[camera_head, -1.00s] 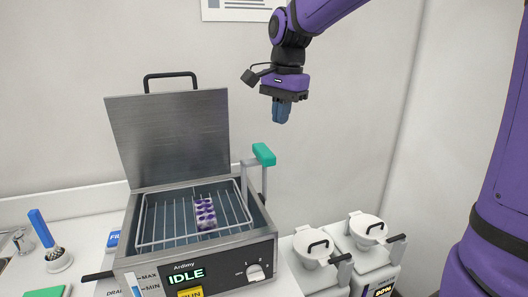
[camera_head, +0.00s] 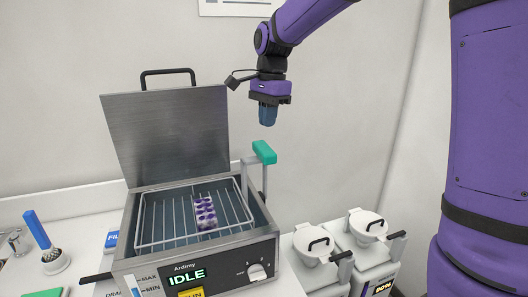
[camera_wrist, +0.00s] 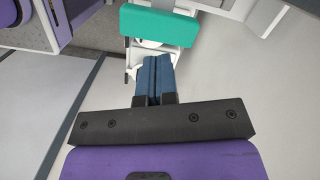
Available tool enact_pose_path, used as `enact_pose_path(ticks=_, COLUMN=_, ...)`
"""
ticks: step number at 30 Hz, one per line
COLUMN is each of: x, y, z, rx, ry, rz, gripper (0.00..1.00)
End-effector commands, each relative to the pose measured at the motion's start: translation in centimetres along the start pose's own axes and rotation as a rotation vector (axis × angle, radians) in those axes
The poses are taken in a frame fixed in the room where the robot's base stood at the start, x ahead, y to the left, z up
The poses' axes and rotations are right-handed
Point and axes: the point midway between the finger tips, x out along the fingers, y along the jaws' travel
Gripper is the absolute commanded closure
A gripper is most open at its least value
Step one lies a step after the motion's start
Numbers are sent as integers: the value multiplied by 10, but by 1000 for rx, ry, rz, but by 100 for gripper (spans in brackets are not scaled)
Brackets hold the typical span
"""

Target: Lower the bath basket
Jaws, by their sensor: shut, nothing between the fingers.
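The bath (camera_head: 252,246) stands on the bench with its metal lid (camera_head: 168,135) raised. Its display reads IDLE. The wire basket (camera_head: 160,226) sits at the bath's rim and holds a purple-patterned item (camera_head: 205,213). The basket's handle rises at the right and ends in a green grip (camera_head: 264,152). My gripper (camera_head: 267,122) is shut and empty, pointing down above the green grip and apart from it. In the wrist view, the blue fingers (camera_wrist: 153,62) are together, and the green grip (camera_wrist: 158,24) lies beyond them.
A blue-handled brush (camera_head: 37,230) stands at the far left. The raised lid is behind and left of my gripper. The air to its right is free.

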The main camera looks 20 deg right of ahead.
Motion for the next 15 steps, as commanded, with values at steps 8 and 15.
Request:
enact_pose_path(ticks=8, x=33, y=1, z=0, rx=0, ry=-1, rz=4, gripper=100)
enact_pose_path(ticks=15, x=54, y=0, z=0, rx=0, ry=-1, rz=2, gripper=100)
